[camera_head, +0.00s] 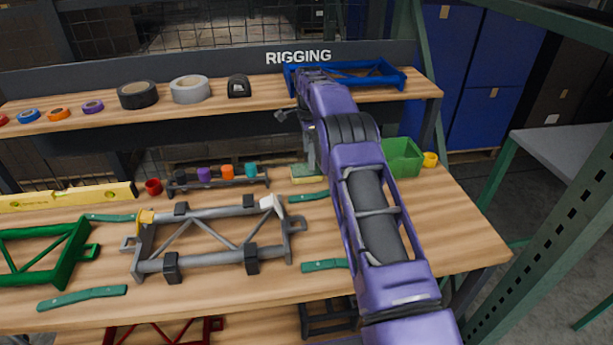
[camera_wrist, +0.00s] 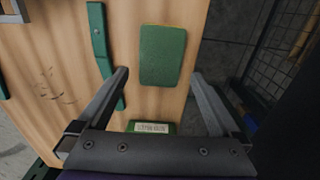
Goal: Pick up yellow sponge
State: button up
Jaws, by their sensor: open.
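The yellow sponge (camera_head: 305,174) lies on the workbench below the shelf, its flat green face up and a pale yellowish side showing. In the wrist view the sponge (camera_wrist: 163,55) is a green rectangle with a thin yellow edge, ahead of the fingertips and roughly centred between their lines. My gripper (camera_wrist: 160,76) is open and empty, pointing down over the bench. In the head view my gripper (camera_head: 309,152) is partly hidden behind my purple arm, just above the sponge. I cannot tell the exact height gap.
A green strap (camera_wrist: 100,40) lies left of the sponge. A grey frame (camera_head: 212,238) and a small rack (camera_head: 220,182) stand left.

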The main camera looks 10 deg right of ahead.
aim_at(306, 169)
jog(key=shift+a+f, duration=0.2)
jog(key=shift+f, duration=1.3)
jog(key=shift+a+f, duration=0.15)
jog(key=shift+f, duration=1.3)
jog(key=c, duration=1.2)
jog(key=shift+o, duration=0.2)
notch_tip(306, 169, up, 10)
jog(key=shift+p, duration=0.3)
jog(key=o, duration=0.7)
jog(key=c, duration=0.6)
jog(key=shift+d, duration=0.1)
